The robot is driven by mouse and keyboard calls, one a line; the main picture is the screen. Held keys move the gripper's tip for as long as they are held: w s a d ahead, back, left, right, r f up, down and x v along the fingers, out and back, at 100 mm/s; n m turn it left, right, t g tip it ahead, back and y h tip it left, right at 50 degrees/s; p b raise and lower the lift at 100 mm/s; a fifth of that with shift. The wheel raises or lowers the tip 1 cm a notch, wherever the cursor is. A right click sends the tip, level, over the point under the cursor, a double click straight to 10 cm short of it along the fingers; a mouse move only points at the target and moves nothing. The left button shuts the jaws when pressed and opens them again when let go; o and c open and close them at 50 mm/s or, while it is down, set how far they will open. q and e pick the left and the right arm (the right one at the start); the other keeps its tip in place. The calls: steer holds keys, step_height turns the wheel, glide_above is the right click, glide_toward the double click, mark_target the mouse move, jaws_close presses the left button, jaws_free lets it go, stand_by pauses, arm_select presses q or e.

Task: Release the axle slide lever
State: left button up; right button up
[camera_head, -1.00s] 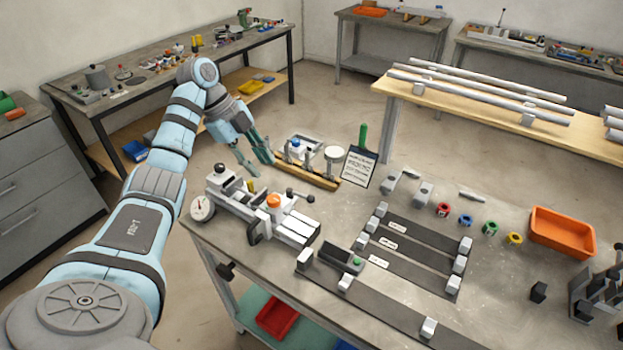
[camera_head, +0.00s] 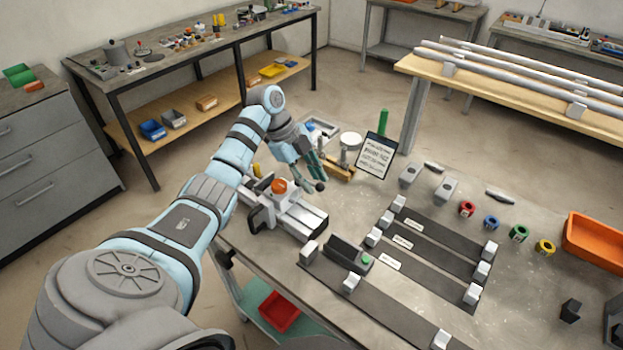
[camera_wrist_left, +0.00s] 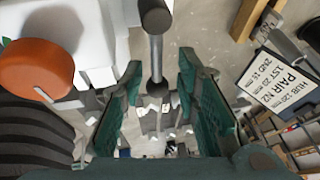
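The slide fixture (camera_head: 290,218) is a white and grey block assembly with an orange knob (camera_head: 279,186), at the near left of the bench. Its lever, a grey rod with a dark knob (camera_head: 319,187), sticks out on the right. In the left wrist view the lever (camera_wrist_left: 156,50) stands between the two green fingers, with the orange knob (camera_wrist_left: 37,68) to the left. My left gripper (camera_head: 314,178) is open around the lever, with gaps on both sides. The arm and gripper hide the fixture's rear part. My right gripper is not in view.
A sign card (camera_head: 376,155) and a wooden stand (camera_head: 339,171) are close behind the gripper. Dark rails with white blocks (camera_head: 417,243) lie to the right. Coloured rings (camera_head: 491,222) and an orange tray (camera_head: 594,245) are farther right.

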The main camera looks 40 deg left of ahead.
arm_select(q)
steer(key=shift+s+r, duration=0.1)
steer(key=shift+s, duration=0.15)
steer(key=shift+c, duration=0.4)
steer(key=shift+w, duration=0.1)
jaws_close()
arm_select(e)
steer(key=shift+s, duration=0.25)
arm_select(q)
steer(key=shift+w+n+t+p, duration=0.1)
steer(key=shift+n+t+p, duration=0.2)
steer(key=shift+n+p, duration=0.35)
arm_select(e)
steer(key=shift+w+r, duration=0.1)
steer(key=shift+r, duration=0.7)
